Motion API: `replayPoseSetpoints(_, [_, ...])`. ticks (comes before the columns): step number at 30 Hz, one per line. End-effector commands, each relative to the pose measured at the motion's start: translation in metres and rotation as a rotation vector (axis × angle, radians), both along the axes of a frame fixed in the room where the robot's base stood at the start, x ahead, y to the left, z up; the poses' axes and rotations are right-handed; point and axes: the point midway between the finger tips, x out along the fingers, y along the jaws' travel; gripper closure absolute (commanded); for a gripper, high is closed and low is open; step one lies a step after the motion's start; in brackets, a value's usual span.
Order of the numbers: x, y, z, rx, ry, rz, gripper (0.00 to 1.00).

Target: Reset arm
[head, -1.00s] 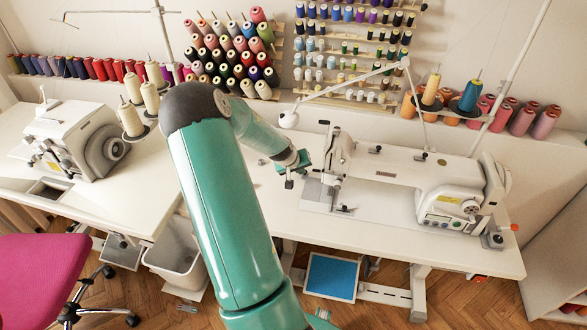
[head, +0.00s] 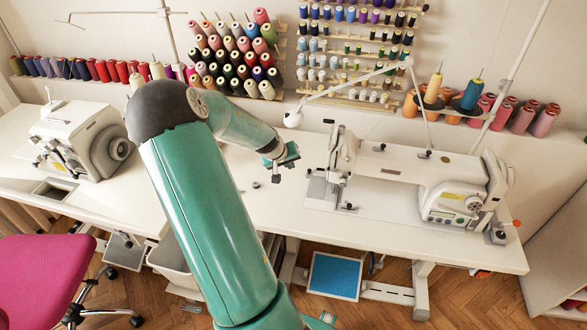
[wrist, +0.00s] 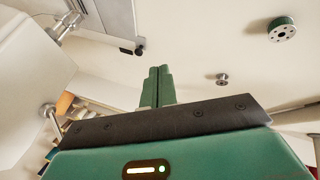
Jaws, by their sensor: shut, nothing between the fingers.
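My arm rises from the bottom of the head view and bends toward the sewing table (head: 400,232). My gripper (head: 276,174) is above the table's left part, left of the white sewing machine (head: 410,175). In the wrist view my gripper's two green fingers (wrist: 157,88) are together, with nothing between them. The gripper touches nothing that I can see.
A green-rimmed bobbin (wrist: 282,29) and a small metal bobbin (wrist: 222,79) lie on the white tabletop. An overlock machine (head: 80,140) stands at left. Thread racks (head: 235,60) line the wall. A pink chair (head: 45,270) is at lower left.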

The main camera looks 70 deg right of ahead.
Motion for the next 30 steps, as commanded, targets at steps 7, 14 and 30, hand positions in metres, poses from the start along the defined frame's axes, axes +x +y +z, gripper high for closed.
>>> replayPoseSetpoints(7, [0.005,0.021,0.037,-0.001,-0.001,0.002,1.00])
replayPoseSetpoints(14, [0.006,0.027,0.046,0.001,0.000,0.000,1.00])
replayPoseSetpoints(30, [0.075,0.111,0.075,0.123,-0.135,0.122,1.00])
